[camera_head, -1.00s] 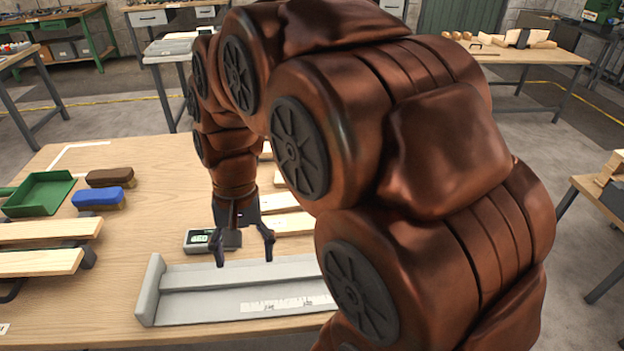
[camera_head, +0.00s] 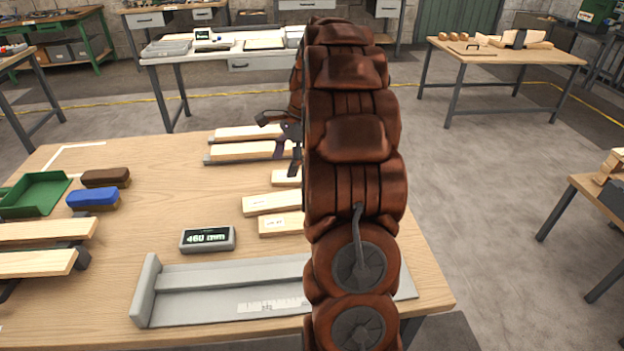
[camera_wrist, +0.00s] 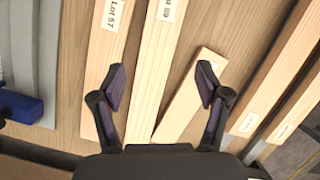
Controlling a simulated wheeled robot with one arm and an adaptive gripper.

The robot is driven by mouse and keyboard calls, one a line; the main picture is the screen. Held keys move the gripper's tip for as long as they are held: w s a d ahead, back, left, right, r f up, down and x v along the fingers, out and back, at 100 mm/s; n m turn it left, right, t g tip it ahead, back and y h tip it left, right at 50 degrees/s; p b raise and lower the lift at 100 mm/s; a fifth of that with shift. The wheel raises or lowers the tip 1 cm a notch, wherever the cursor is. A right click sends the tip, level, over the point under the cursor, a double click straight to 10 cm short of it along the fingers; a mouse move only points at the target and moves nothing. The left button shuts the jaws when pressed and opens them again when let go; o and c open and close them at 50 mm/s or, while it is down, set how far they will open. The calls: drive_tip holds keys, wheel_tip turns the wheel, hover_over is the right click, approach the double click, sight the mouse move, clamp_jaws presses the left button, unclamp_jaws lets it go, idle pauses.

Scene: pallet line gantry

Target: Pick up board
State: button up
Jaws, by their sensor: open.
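Several pale wooden boards lie on the workbench in the head view. Two (camera_head: 240,151) rest on a dark support at the back, and others (camera_head: 270,203) lie nearer the display. My gripper (camera_head: 287,143) is beside the rear boards, partly hidden by my arm. In the wrist view my gripper (camera_wrist: 163,84) is open and empty. Between its fingers show a long labelled board (camera_wrist: 150,75) and a shorter board (camera_wrist: 190,95). A board marked "Lot 57" (camera_wrist: 104,55) lies to the left. I cannot tell the fingers' height above the boards.
A grey measuring trough (camera_head: 150,300) lies at the bench front. A display (camera_head: 207,239) reads 460 mm. A green dustpan (camera_head: 35,195), brown brush (camera_head: 105,177), blue brush (camera_head: 93,198) and two boards on supports (camera_head: 40,262) fill the left.

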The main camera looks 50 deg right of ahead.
drive_tip(key=d+f+m, duration=0.1)
drive_tip(key=d, duration=0.3)
drive_tip(key=d+f+m+t, duration=0.1)
drive_tip(key=d+f+m, duration=0.1)
drive_tip(key=d, duration=0.3)
drive_tip(key=d+f+m, duration=0.1)
drive_tip(key=d+m, duration=0.1)
drive_tip(key=d, duration=0.3)
drive_tip(key=shift+s+f+t, duration=0.2)
drive_tip(key=shift+s+t, duration=0.1)
drive_tip(key=shift+s, duration=0.1)
drive_tip(key=shift+m, duration=0.3)
drive_tip(key=shift+p+x, duration=0.95)
drive_tip(key=shift+x, duration=2.95)
drive_tip(key=shift+w+d, duration=0.1)
drive_tip(key=shift+c, duration=0.3)
drive_tip(key=c, duration=0.9)
drive_tip(key=shift+r, duration=0.1)
drive_tip(key=shift+c, duration=0.2)
